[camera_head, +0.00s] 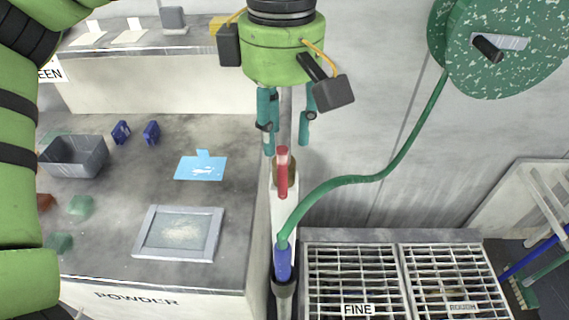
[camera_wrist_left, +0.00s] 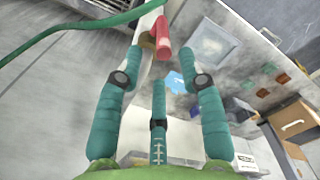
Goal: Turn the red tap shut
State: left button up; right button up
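The red tap handle (camera_head: 283,178) sits on a brass-coloured body on a pale upright pipe (camera_head: 286,222), and points along the pipe in the head view. In the left wrist view the red handle (camera_wrist_left: 162,35) lies just beyond my fingertips. My left gripper (camera_head: 286,148) has its teal fingers spread, with nothing between them. It hangs just above the handle in the head view; I see no contact. In the left wrist view the gripper (camera_wrist_left: 161,62) is open too. My right gripper is not in view.
A green hose (camera_head: 345,180) runs from the green speckled reel (camera_head: 500,45) to a blue fitting (camera_head: 283,262) below the tap. The powder counter (camera_head: 245,215) with a grey bin (camera_head: 75,157) and framed tray (camera_head: 180,234) stands left. Metal grates (camera_head: 355,275) lie right.

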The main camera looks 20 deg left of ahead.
aim_at(281, 145)
pick_arm(q)
jog(key=shift+s+f, duration=0.1)
jog(key=shift+f, duration=0.4)
jog(key=shift+s+d+f, duration=0.1)
jog(key=shift+s+f, duration=0.1)
jog(key=shift+s, duration=0.25)
notch_tip(281, 145, down, 2)
jog(key=shift+f, duration=0.15)
jog(key=shift+w+f+p, duration=0.15)
jog(key=shift+f+p, duration=0.5)
jog(key=shift+f, duration=1.45)
grip_shut()
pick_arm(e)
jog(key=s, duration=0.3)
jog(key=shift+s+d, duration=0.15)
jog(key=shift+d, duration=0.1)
